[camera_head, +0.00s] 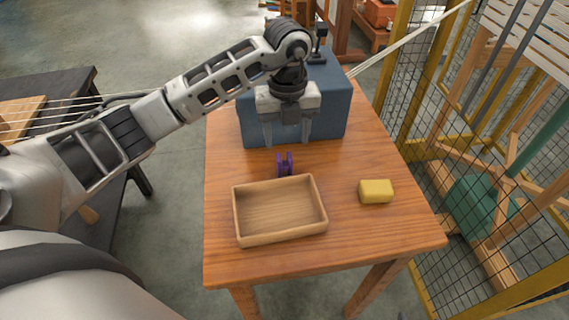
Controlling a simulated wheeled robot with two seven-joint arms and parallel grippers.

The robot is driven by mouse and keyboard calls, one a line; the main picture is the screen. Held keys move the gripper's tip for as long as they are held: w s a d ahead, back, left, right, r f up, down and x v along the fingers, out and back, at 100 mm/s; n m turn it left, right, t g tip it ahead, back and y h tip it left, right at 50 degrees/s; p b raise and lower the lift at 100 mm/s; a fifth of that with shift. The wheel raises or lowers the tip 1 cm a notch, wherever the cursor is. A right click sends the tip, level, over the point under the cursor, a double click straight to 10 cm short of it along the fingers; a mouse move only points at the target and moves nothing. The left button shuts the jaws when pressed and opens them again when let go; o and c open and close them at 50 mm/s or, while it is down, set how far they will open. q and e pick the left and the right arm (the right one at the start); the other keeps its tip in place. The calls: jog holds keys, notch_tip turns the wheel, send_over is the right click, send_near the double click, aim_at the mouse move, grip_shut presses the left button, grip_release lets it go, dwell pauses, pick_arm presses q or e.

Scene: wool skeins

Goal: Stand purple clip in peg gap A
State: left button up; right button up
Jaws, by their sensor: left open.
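A small purple clip (285,164) stands on the wooden table just behind the wooden tray. My left gripper (287,141) is open above and slightly behind the clip, its fingers pointing down. The fingers look apart from the clip, with nothing between them. A blue box-like block (333,112) stands behind the gripper at the back of the table. I cannot make out peg gap A; my arm and gripper hide part of the block. My right gripper is not in view.
The empty wooden tray (235,221) lies near the table's front left. A yellow block (376,191) sits to its right. The wooden table (372,244) is bare at front right. A yellow-framed mesh fence (408,70) stands to the right, a dark bench (88,82) to the left.

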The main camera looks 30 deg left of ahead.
aim_at(285, 165)
pick_arm(q)
notch_tip(285, 165, down, 4)
jog(key=shift+r, duration=0.15)
jog(key=shift+a+f+p, duration=0.2)
jog(key=shift+f+p, duration=0.35)
jog(key=shift+f, duration=2.2)
jog(key=shift+c, duration=0.3)
jog(key=c, duration=1)
